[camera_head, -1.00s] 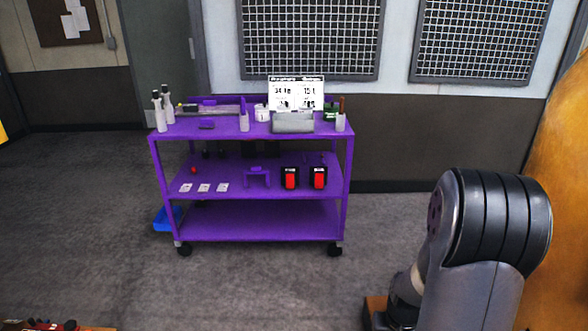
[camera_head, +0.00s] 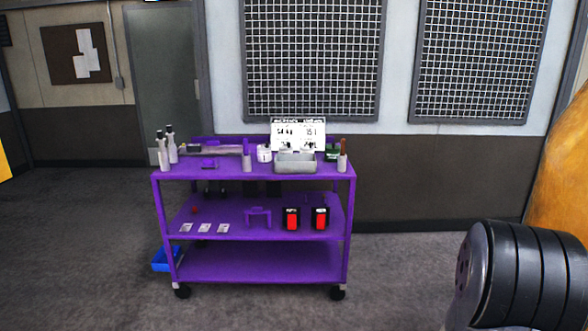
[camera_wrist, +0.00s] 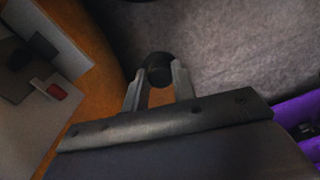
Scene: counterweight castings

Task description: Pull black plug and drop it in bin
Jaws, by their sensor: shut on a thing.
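In the wrist view my gripper (camera_wrist: 158,88) is shut on a black plug (camera_wrist: 158,66), a dark rounded piece held between the two grey fingertips. Part of the plug is hidden by the fingers. An orange casting surface (camera_wrist: 95,50) lies to the left and behind the fingers; I cannot tell whether the plug touches it. In the head view a blue bin (camera_head: 166,260) stands on the floor by the cart's lower left, partly hidden by the cart leg. The gripper itself is outside the head view.
A purple cart (camera_head: 265,262) stands ahead, with bottles (camera_head: 165,152), a grey tray (camera_head: 295,163) and red-and-black boxes (camera_head: 291,219) on its shelves. A large orange casting (camera_head: 563,185) is at the right edge. The floor left of the cart is clear.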

